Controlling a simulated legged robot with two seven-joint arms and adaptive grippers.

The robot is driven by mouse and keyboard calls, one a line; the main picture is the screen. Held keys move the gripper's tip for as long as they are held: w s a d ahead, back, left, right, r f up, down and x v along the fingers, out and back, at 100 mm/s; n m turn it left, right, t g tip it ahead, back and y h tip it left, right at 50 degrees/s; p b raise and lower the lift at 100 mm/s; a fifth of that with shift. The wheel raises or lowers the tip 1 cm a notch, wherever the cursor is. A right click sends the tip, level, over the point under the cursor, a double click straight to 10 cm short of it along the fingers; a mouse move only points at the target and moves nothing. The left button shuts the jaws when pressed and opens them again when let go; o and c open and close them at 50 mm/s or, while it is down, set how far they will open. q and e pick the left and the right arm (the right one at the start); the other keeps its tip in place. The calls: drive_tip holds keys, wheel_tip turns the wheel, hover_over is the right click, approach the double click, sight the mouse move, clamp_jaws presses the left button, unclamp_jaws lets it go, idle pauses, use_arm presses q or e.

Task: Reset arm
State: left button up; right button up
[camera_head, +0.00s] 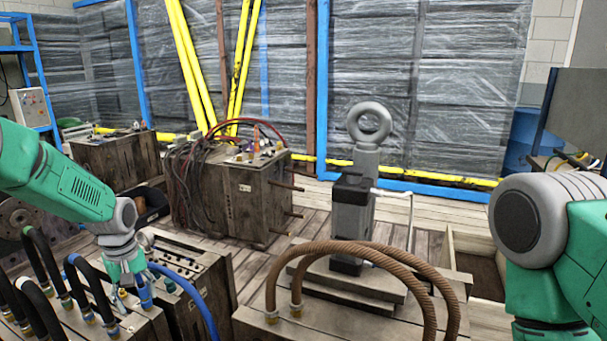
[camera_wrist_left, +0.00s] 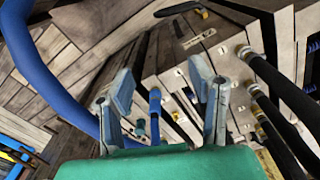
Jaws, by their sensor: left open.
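My left gripper (camera_head: 130,285) hangs from the green left arm at the lower left of the head view, fingers pointing down, close above a mould with hoses. In the left wrist view its two fingers (camera_wrist_left: 165,100) stand apart. A thin blue hose fitting (camera_wrist_left: 155,102) shows between them, farther off; I cannot tell whether a finger touches anything. My right arm (camera_head: 550,230) fills the right edge of the head view, and its gripper is out of the picture.
Black hoses (camera_head: 45,265) and a blue hose (camera_head: 190,295) arch around the left gripper. A brown hose pair (camera_head: 365,255) arches in front. A grey post with a lifting ring (camera_head: 369,125) stands mid-right. A wooden-sided mould (camera_head: 240,200) stands behind; plank floor (camera_head: 265,265) shows between.

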use_arm(q)
drive_tip(key=s+d+f+m, duration=0.3)
drive_tip(key=s+d+f, duration=0.1)
drive_tip(key=s+f, duration=0.5)
drive_tip(key=s+d+f+m, duration=0.35)
drive_tip(key=s+f, duration=0.45)
drive_tip(key=s, duration=0.3)
drive_tip(key=s+d+m, duration=0.1)
drive_tip(key=s+m, duration=0.2)
drive_tip(key=s, duration=1.6)
drive_tip(key=shift+d+r+m+t, duration=0.25)
drive_tip(key=shift+m+t, duration=0.05)
drive_tip(key=shift+m, duration=0.05)
